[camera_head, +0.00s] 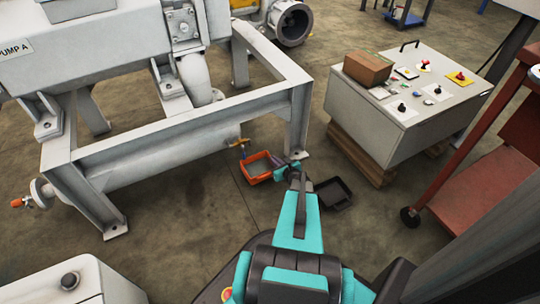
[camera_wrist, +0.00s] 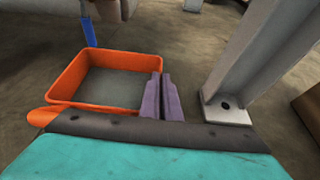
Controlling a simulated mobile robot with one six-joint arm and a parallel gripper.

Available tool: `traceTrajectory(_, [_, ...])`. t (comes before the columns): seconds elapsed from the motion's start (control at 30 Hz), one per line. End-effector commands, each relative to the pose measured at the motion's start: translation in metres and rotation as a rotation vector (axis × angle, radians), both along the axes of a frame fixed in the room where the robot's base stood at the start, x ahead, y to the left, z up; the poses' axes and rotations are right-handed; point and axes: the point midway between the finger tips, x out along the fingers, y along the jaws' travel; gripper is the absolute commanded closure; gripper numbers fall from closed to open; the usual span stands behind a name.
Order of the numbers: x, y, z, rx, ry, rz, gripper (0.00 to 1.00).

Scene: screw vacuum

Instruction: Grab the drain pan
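The drain pan is an orange rectangular tray with a grey inside (camera_head: 250,181). It is on the floor beside the pump frame, below a small brass valve with a blue part (camera_head: 241,144). It fills the left of the wrist view (camera_wrist: 142,66). My gripper (camera_head: 283,166) is at the pan's right side. In the wrist view its two purple fingers (camera_wrist: 163,85) are close together at the right rim, one on the inner side and one on the outer. They look shut on the rim; the exact contact is partly hidden.
The pump frame's foot (camera_wrist: 228,112) stands just right of my fingers. A black tray (camera_head: 334,194) lies on the floor to the right. A control box (camera_head: 400,110) on a wooden pallet and a red cart (camera_head: 480,170) stand further right. Floor left of the pan is clear.

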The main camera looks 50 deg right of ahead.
Motion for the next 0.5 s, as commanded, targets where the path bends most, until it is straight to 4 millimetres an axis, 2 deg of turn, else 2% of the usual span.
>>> traceTrajectory(0.03, [-0.013,0.006,0.005,0.003,-0.001,-0.002,1.0])
traceTrajectory(0.3, [-0.07,0.028,0.004,0.003,-0.001,-0.003,1.0])
traceTrajectory(0.5, [-0.102,0.041,0.003,0.002,-0.003,-0.001,1.0])
